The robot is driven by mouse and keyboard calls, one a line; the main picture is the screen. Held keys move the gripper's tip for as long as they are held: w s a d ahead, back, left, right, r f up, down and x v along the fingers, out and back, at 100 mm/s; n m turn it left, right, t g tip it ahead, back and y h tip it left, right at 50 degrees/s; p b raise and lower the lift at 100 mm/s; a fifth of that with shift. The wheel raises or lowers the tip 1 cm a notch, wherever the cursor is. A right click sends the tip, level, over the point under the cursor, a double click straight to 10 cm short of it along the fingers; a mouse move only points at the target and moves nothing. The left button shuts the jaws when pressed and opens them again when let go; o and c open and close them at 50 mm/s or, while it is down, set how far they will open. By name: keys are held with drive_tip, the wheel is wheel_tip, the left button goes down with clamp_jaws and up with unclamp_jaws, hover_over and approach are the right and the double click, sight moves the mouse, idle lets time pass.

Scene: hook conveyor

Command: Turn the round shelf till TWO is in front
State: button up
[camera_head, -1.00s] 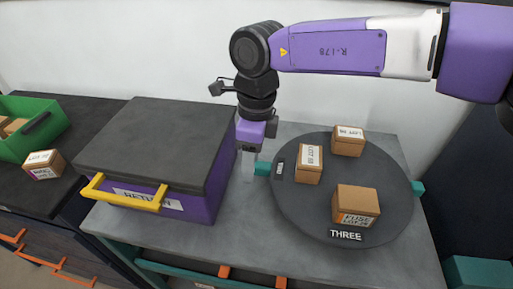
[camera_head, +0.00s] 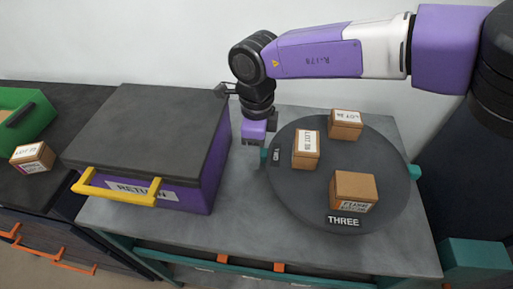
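The round shelf (camera_head: 315,205) is a dark grey disc on the table, with the word THREE (camera_head: 343,221) at its front edge. A smaller sideways label (camera_head: 276,156), too small to read surely, is at its left edge. Three cardboard boxes stand on it: one at the front right (camera_head: 354,190), one at the left (camera_head: 306,149) and one at the back (camera_head: 346,125). A teal knob (camera_head: 264,157) sticks out at the left rim and another (camera_head: 415,171) at the right. My gripper (camera_head: 251,143) points down beside the back-left rim, near the left knob. Its finger opening and any contact are unclear.
A purple bin (camera_head: 203,168) with a grey lid and yellow handle (camera_head: 115,192) stands left of the shelf, close to my gripper. A green crate (camera_head: 22,128) and a small box (camera_head: 32,157) are at the far left. Bare table lies in front of the shelf.

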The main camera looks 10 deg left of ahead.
clamp_jaws()
idle(1.4)
